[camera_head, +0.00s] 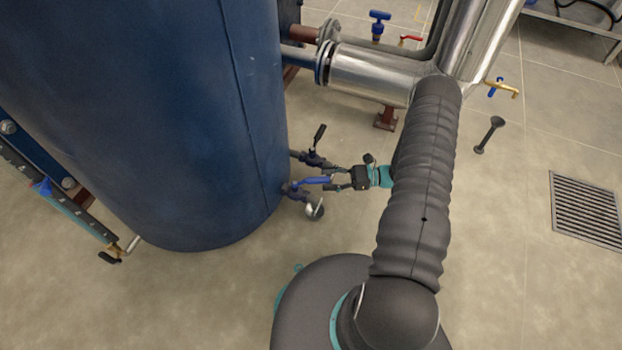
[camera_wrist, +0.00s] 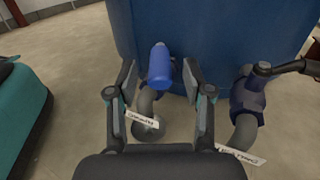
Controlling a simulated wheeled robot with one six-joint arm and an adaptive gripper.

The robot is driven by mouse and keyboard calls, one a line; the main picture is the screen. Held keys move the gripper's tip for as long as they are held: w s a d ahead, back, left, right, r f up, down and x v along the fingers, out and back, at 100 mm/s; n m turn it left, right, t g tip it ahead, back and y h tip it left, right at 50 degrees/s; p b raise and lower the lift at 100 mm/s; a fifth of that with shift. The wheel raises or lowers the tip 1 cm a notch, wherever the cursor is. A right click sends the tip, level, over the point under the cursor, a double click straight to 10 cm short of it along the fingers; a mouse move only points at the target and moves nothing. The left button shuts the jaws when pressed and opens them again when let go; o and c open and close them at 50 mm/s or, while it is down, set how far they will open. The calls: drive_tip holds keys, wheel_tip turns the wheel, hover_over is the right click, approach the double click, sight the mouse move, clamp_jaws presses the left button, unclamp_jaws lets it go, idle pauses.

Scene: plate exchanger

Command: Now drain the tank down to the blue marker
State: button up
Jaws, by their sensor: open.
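The tank (camera_head: 190,120) is a large dark blue cylinder; its lower wall also shows in the wrist view (camera_wrist: 225,35). A valve with a blue lever (camera_head: 315,180) sits low on its right side, above a downturned outlet (camera_head: 315,210). My gripper (camera_wrist: 159,78) is open, with one finger on each side of the blue lever (camera_wrist: 160,65); gaps show on both sides. In the head view, my gripper (camera_head: 338,180) is at the lever's right end. A small blue marker (camera_head: 42,187) sits on the gauge strip (camera_head: 75,215) left of the tank. The liquid level cannot be made out.
A second valve (camera_wrist: 250,95) with a black handle (camera_head: 318,135) stands close beside the first. White tags (camera_wrist: 142,118) hang at both valves, hard to read. Steel pipes (camera_head: 375,75) run behind. A floor grate (camera_head: 587,208) lies at right, with open floor around it.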

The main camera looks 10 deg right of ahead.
sight(307, 180)
drive_tip(key=a, duration=0.2)
drive_tip(key=w+a, duration=0.1)
drive_tip(key=a, duration=0.2)
drive_tip(key=shift+a, duration=0.35)
clamp_jaws()
